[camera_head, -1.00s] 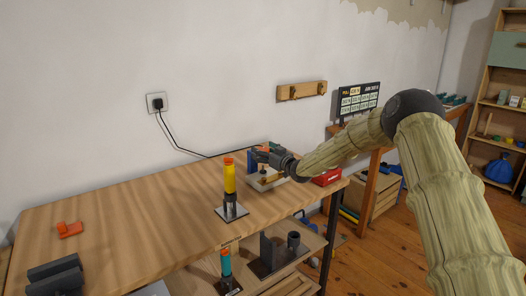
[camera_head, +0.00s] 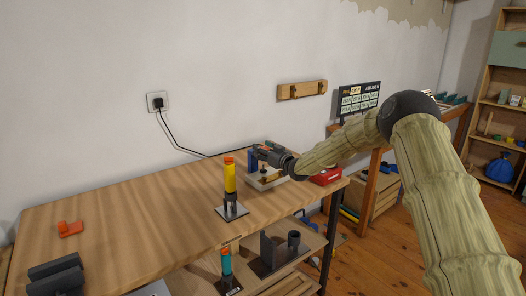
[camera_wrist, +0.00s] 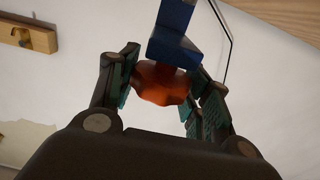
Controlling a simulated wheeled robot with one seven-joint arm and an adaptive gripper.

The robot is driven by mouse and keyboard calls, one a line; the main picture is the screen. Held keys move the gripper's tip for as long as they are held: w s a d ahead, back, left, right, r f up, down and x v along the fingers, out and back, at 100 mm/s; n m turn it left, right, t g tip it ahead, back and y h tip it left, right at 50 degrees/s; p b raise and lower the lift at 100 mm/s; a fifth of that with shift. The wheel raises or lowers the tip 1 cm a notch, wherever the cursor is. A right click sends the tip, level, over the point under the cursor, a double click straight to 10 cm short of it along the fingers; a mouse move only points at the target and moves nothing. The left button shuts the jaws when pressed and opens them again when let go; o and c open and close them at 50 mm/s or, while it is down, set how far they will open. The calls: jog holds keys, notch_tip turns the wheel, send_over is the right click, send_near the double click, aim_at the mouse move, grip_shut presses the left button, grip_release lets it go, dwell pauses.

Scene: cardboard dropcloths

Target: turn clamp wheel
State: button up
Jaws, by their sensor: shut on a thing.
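The clamp wheel (camera_wrist: 160,84) is a red-orange lobed knob below a blue clamp body (camera_wrist: 174,32) in the wrist view. My gripper (camera_wrist: 162,86) is shut on the wheel, with a green-padded finger on either side of it. In the head view my gripper (camera_head: 262,152) is at the back right of the wooden workbench, coming in from the right. The blue clamp (camera_head: 252,160) stands there on a light base plate (camera_head: 268,183), partly hidden by my gripper. The wheel is mostly hidden in the head view.
A yellow cylinder with an orange top (camera_head: 229,176) stands on a small plate left of the clamp. A red box (camera_head: 326,176) lies to the right. An orange part (camera_head: 70,228) and dark blocks (camera_head: 55,275) lie at the left of the workbench (camera_head: 140,215). Its middle is clear.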

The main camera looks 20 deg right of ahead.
jog(key=shift+m+h+b, duration=0.45)
jog(key=shift+m+h, duration=0.05)
jog(key=shift+h, duration=0.2)
jog(key=shift+m+t+h+b, duration=0.45)
jog(key=shift+m+h, duration=0.75)
jog(key=shift+h, duration=0.7)
jog(key=shift+r+m+h+p, duration=0.15)
jog(key=shift+m+h+p, duration=0.2)
jog(key=shift+m+h, duration=1.3)
jog(key=shift+m+g+h+p, duration=0.3)
jog(key=shift+m+g+h, duration=0.15)
jog(key=shift+h, duration=0.75)
jog(key=shift+m+g+h+p, duration=0.3)
jog(key=shift+m+h, duration=0.2)
jog(key=shift+h, duration=0.65)
jog(key=shift+m+h, duration=0.3)
jog(key=shift+h, duration=0.1)
jog(key=o, duration=1.1)
jog(key=shift+c, duration=0.2)
jog(key=shift+s, duration=0.1)
